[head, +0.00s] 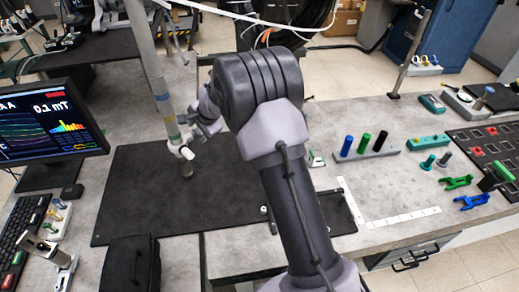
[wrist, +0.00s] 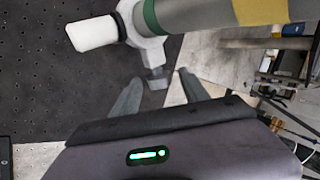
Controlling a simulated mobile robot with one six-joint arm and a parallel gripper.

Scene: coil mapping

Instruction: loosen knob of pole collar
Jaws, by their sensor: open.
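The pole (head: 152,70) slants down from the top of the head view. It shows large in the wrist view (wrist: 205,14), with green and yellow bands. A white collar (wrist: 147,42) sits around it near its lower end, with a white stub (wrist: 92,33) beyond. In the head view my arm partly hides the gripper.
A dark perforated board (head: 130,200) lies below the pole. A monitor (head: 45,125) and keyboard (head: 22,235) stand at left, a black box (head: 130,265) in front. At right are a rack of coloured cylinders (head: 365,152) and green and blue clamps (head: 472,201).

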